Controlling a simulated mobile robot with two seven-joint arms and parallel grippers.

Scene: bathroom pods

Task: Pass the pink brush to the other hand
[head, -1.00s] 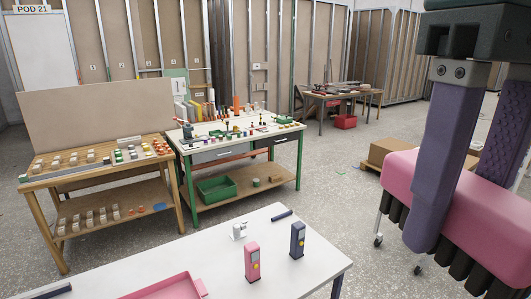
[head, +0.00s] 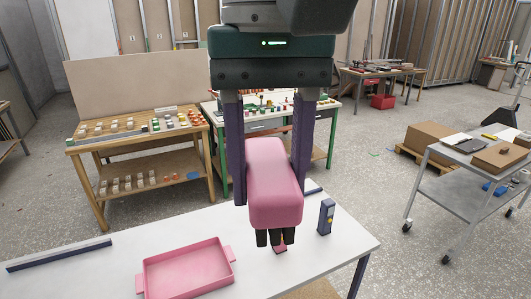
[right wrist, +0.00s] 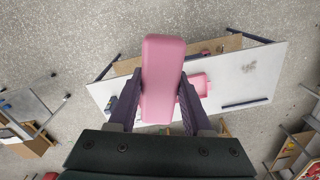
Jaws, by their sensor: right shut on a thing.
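The pink brush (head: 273,180) has a rounded pink block body and dark bristle tufts at its lower end. My right gripper (head: 268,190) is shut on it, with a purple finger on each side, and holds it up in front of the white table (head: 130,262). In the right wrist view the brush (right wrist: 162,78) sits between the two fingers (right wrist: 160,105) and sticks out past them, with the table beyond. My left gripper shows in neither view.
On the white table are a pink tray (head: 188,268), a dark blue upright dispenser (head: 326,217) and a dark blue bar (head: 58,254). A pink thing (head: 281,248) is mostly hidden behind the brush. A grey trolley (head: 455,178) stands at right; workbenches stand behind.

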